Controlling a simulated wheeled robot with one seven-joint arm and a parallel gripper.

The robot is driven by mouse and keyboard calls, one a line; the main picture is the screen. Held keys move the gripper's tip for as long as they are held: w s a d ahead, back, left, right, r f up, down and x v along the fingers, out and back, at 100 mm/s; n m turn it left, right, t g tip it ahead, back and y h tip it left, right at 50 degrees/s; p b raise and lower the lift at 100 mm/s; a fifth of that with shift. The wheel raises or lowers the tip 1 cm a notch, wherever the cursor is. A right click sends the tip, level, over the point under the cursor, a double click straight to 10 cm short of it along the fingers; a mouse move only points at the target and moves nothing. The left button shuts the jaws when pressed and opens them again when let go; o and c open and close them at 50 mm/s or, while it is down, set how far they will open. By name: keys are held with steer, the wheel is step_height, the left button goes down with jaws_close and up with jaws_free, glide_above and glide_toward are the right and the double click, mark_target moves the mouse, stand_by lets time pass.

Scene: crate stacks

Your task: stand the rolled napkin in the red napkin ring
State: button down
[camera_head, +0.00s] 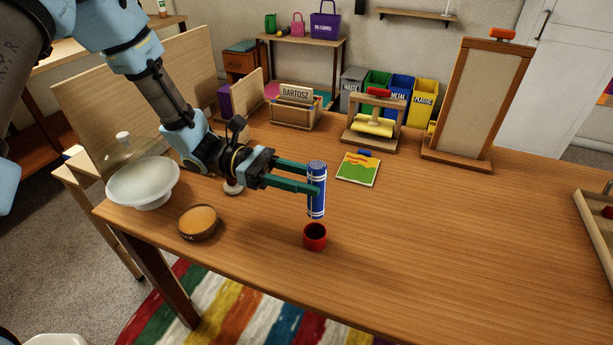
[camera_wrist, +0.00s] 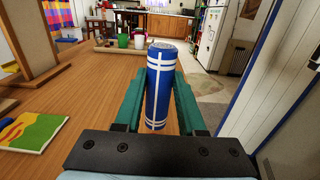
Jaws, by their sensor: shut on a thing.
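The rolled napkin (camera_head: 317,196) is blue with white stripes and is held upright. My gripper (camera_head: 316,178) is shut on it near its upper half, with green fingers on either side. The napkin also shows between the fingers in the wrist view (camera_wrist: 160,82). The red napkin ring (camera_head: 315,236) stands on the table with its dark opening facing up. In the head view the napkin's lower end appears just above and slightly behind the ring; the exact gap is hard to tell.
A wooden bowl (camera_head: 198,222) and a white bowl (camera_head: 142,183) are at the left. A picture card (camera_head: 358,169) lies behind the napkin. A roller press (camera_head: 375,128) and a framed board (camera_head: 474,110) stand farther back. The table (camera_head: 440,250) is clear to the right of the ring.

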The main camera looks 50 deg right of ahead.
steer(key=shift+f+b, duration=2.35)
steer(key=shift+f, duration=1.55)
steer(key=shift+c, duration=2.1)
jaws_free()
steer(key=b+v, duration=0.1)
steer(key=v, duration=0.5)
steer(key=shift+w, duration=0.15)
steer(key=shift+w+a+b, duration=0.25)
steer(key=shift+w+b, duration=0.05)
steer(key=shift+w, duration=0.25)
